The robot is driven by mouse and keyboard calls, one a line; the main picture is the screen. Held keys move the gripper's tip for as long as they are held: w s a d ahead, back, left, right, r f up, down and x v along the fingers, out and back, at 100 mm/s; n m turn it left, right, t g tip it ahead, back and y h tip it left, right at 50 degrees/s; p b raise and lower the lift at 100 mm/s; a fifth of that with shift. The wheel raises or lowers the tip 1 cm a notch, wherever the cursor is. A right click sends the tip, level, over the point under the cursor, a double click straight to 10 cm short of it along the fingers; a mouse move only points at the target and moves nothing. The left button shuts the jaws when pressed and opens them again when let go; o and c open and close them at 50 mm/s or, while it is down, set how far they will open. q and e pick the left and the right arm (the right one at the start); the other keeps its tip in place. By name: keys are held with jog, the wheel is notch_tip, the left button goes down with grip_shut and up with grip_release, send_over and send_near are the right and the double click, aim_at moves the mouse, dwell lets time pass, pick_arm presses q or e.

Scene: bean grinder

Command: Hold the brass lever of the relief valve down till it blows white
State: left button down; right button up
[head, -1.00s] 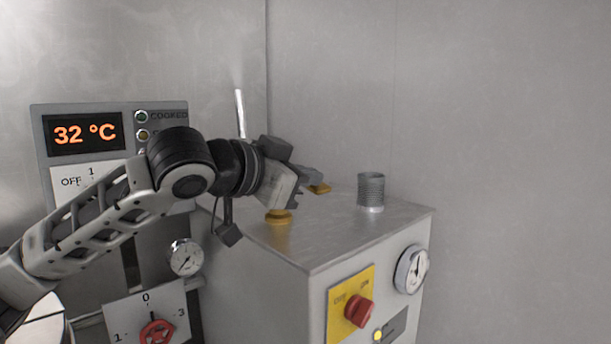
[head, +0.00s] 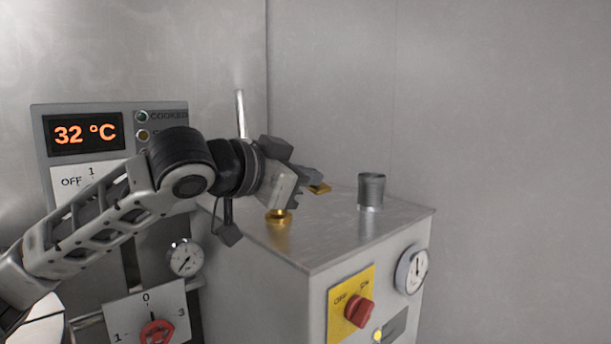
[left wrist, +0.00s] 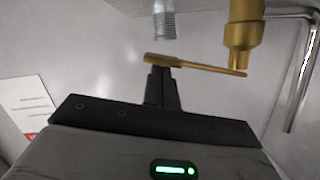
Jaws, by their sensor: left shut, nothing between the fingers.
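The brass lever (head: 320,188) of the relief valve shows past my fingertips in the head view. The brass valve base (head: 278,216) sits on top of the steel cabinet, partly hidden by my gripper. In the left wrist view the lever (left wrist: 205,66) runs from the brass valve body (left wrist: 244,33) across my fingertips. My left gripper (head: 314,177) is shut and empty, with its tips at the lever's free end; it also shows in the left wrist view (left wrist: 161,72). They look to touch the lever, but I cannot be sure. My right gripper is not in view.
A thin steel pipe (head: 240,113) stands behind my wrist, with only a faint pale haze above it. A grey cylinder (head: 371,190) stands on the steel cabinet (head: 345,235). A red switch (head: 358,311) and a gauge (head: 411,270) are on its front. A 32 °C display (head: 84,132) is left.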

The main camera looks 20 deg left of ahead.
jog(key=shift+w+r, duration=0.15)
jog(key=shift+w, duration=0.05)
